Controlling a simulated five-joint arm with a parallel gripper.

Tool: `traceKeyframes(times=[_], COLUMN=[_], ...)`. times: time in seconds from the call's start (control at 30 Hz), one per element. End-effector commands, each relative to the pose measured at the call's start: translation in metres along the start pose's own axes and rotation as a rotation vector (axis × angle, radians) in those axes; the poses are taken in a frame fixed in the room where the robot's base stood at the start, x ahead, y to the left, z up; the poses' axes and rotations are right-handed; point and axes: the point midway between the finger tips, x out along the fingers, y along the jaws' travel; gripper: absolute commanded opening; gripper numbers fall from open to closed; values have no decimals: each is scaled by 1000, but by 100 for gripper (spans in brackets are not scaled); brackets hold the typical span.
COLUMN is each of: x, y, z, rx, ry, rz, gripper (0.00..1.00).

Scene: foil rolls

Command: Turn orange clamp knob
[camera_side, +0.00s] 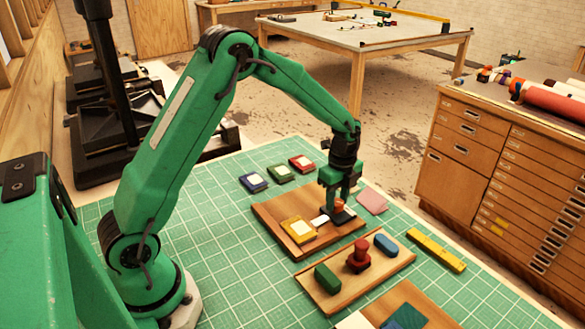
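The orange clamp knob (340,205) is a small orange piece, partly hidden by my gripper. It sits above a dark block (343,217) at the right side of a brown wooden board (270,214). My gripper (338,207) points down over the dark block, with its fingers right around or beside the knob. I cannot tell whether the fingers touch the knob or how wide apart they are.
A yellow pad (299,230) lies on the same board. In front, a wooden tray (345,297) holds a green block (327,278), a red stamp (360,256) and a blue block (385,245). A yellow bar (435,250) lies to the right. The green mat (225,270) is clear at left.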

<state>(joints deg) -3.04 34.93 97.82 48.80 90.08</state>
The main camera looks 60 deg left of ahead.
Motion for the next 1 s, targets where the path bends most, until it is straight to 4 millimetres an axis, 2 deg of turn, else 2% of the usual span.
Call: traceKeyframes(times=[0.47,1.0], x=[-1,-1], y=[1,1], z=[0,1], rx=[-97,-538], ry=[0,0], rz=[3,-1], gripper=[11,11])
